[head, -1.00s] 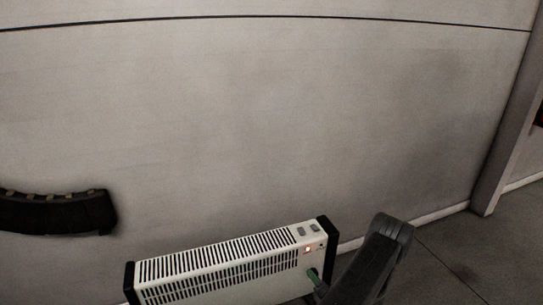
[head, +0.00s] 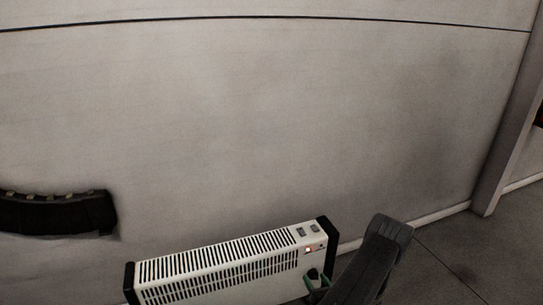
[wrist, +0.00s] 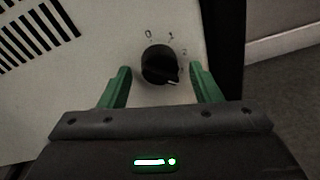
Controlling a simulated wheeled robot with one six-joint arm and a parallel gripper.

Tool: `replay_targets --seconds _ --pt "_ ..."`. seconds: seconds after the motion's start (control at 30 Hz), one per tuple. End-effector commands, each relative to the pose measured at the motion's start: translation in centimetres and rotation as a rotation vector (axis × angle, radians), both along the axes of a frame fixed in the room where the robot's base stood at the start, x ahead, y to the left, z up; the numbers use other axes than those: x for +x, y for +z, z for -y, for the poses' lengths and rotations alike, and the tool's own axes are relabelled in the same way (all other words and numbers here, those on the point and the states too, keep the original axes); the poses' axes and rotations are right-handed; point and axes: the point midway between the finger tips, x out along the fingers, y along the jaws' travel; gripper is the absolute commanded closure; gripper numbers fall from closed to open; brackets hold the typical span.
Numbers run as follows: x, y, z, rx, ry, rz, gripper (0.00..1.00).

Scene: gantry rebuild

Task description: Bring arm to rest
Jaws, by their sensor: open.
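My gripper (wrist: 160,72) is open in the wrist view, with one green finger on each side of the black round knob (wrist: 158,62). A gap shows between each finger and the knob. The knob sits on the white face of a heater (wrist: 95,20), with marks such as 0 and 1 around it. Its pale pointer mark is at the lower right. In the head view the heater (head: 225,262) stands at bottom centre, and the knob (head: 313,273) shows near its right end. My dark arm (head: 375,262) reaches in from the lower right.
The heater has slotted vents, black end caps, two small switches (head: 307,231) and a lit orange lamp (head: 308,250). A pale wall (head: 270,120) stands behind it. A dark curved object (head: 55,213) is at the left. Grey floor (head: 470,255) lies clear at the right.

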Motion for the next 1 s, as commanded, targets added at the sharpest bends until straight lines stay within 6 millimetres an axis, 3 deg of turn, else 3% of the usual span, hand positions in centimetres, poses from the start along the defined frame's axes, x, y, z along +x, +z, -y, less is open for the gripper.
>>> replay_targets --seconds 0.6,1.0 --pt "-0.01 -0.12 0.00 -0.430 0.000 0.156 0.42" --pt "0.01 -0.11 0.02 -0.523 0.000 0.191 0.42"
